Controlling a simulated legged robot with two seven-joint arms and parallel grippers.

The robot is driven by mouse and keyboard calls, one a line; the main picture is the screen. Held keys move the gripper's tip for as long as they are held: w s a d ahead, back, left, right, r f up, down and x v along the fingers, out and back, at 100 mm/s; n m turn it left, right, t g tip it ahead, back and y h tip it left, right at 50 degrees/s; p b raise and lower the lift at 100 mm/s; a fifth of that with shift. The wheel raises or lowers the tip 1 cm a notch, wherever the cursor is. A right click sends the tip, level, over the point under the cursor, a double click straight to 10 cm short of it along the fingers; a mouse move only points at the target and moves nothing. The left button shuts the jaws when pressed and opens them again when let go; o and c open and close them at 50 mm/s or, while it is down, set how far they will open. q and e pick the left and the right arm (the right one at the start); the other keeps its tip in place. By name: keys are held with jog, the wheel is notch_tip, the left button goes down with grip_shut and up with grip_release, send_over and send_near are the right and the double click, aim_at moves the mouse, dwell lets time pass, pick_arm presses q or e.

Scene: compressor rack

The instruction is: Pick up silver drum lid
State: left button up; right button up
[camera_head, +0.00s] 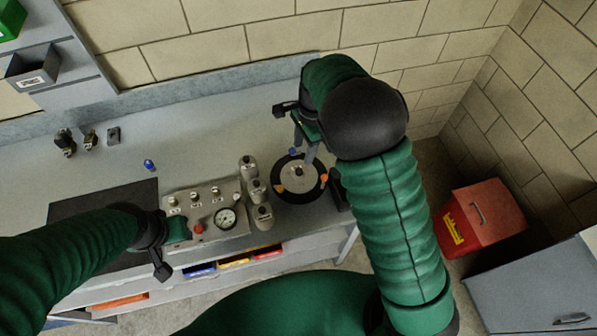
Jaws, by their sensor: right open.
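A round silver piece (298,178), which looks like the drum lid, sits in the middle of a black disc (319,189) with orange marks, on the grey bench. My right gripper (304,154) is open just above the disc's far side, its fingers pointing down toward the silver piece. I cannot tell whether a fingertip touches it. Nothing shows held between the fingers. My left gripper (168,250) is low at the left, in front of the control panel and away from the disc. Its fingers are partly hidden, so its opening is unclear.
A control panel (207,222) with a gauge and red button stands left of the disc, with several grey cylinders (257,190) between them. Small fittings (90,139) and a blue piece (149,165) lie on the bench (215,125). A red box (487,215) stands at right.

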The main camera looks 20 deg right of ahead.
send_over(299, 171)
jog(key=f, duration=0.4)
jog(key=d+f, duration=0.1)
jog(key=f, duration=0.2)
jog(key=shift+p, duration=0.4)
jog(key=shift+a+f+p, duration=0.1)
jog(key=shift+f+p, duration=0.2)
jog(key=shift+f, duration=0.05)
jog(key=f, duration=0.1)
jog(key=f+p, duration=0.1)
jog(key=f, duration=0.2)
jog(key=shift+a, duration=0.3)
jog(key=shift+w+f, duration=0.1)
jog(key=shift+f, duration=0.1)
grip_shut()
